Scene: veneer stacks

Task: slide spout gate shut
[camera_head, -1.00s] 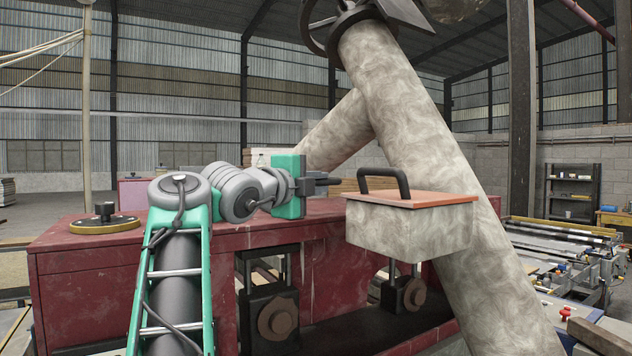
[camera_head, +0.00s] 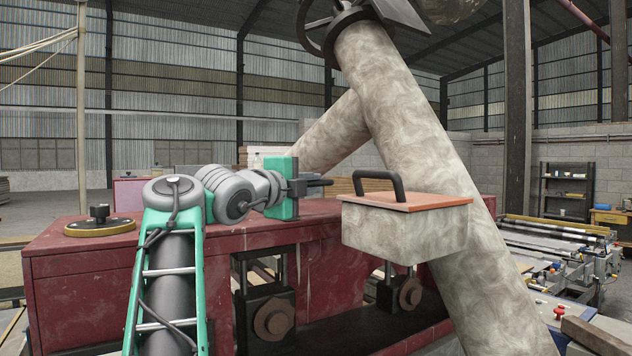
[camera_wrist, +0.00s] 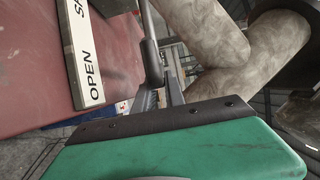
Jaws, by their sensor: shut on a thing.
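My gripper (camera_head: 320,183) is at mid-picture in the head view, above the red machine top, its dark fingers pointing right. In the wrist view its fingers (camera_wrist: 168,88) close on a dark rod-like grip (camera_wrist: 151,50) with a rounded end; the exact contact is partly hidden. Beside the rod, a pale label plate (camera_wrist: 82,55) reads "OPEN", with a second word starting "S" cut off at the top edge. I cannot make out the gate plate itself for certain. The large mottled pipe (camera_head: 402,100) slants down behind the gripper's right side.
A mottled box (camera_head: 400,232) with an orange lid (camera_head: 415,203) and black handle (camera_head: 378,178) stands right of my gripper. The red machine (camera_head: 90,295) lies below, with a round knob (camera_head: 100,219) at left. A second pipe (camera_head: 328,135) branches behind.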

